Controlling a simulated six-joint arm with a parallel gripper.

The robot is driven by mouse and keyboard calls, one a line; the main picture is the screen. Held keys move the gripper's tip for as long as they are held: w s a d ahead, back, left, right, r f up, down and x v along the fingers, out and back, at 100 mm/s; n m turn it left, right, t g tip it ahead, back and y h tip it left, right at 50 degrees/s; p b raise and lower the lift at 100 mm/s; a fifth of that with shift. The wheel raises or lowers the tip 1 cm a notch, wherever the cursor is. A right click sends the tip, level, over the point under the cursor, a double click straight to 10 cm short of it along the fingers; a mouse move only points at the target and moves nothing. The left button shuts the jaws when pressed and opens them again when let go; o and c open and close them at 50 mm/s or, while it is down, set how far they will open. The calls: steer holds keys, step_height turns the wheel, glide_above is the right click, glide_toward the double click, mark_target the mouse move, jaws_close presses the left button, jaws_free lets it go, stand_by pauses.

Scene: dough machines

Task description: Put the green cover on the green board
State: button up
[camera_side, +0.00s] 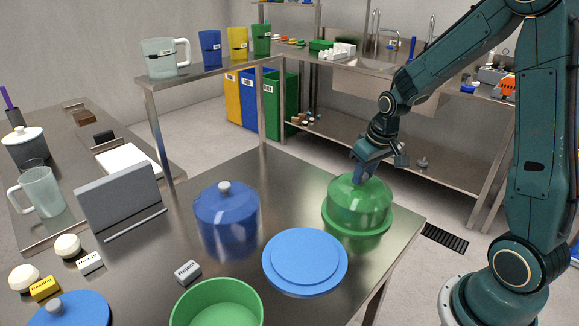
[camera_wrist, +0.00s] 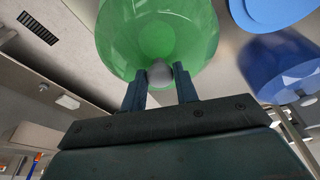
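The green cover (camera_side: 360,200) is a see-through green dome with a grey knob. It sits upright over the green board (camera_side: 383,226), a round green disc at the right corner of the steel table, and appears to rest on it. My gripper (camera_side: 362,174) is above the dome, pointing down at its top. In the wrist view the knob (camera_wrist: 160,74) is between the two fingertips, which look closed against its sides. The dome (camera_wrist: 160,30) fills the top middle of that view. The gripper hides the knob in the side view.
A blue cover (camera_side: 227,208) stands left of the green one. A blue board (camera_side: 305,261) lies in front, with a green bowl (camera_side: 216,304) nearer the camera. A "Reject" label block (camera_side: 188,271) and a grey panel (camera_side: 120,198) are farther left. The table behind the covers is clear.

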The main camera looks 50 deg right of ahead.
steer(key=o, duration=0.4)
steer(key=shift+r, duration=0.1)
steer(key=v, duration=1.3)
steer(key=shift+s+r, duration=0.15)
steer(key=shift+r, duration=0.15)
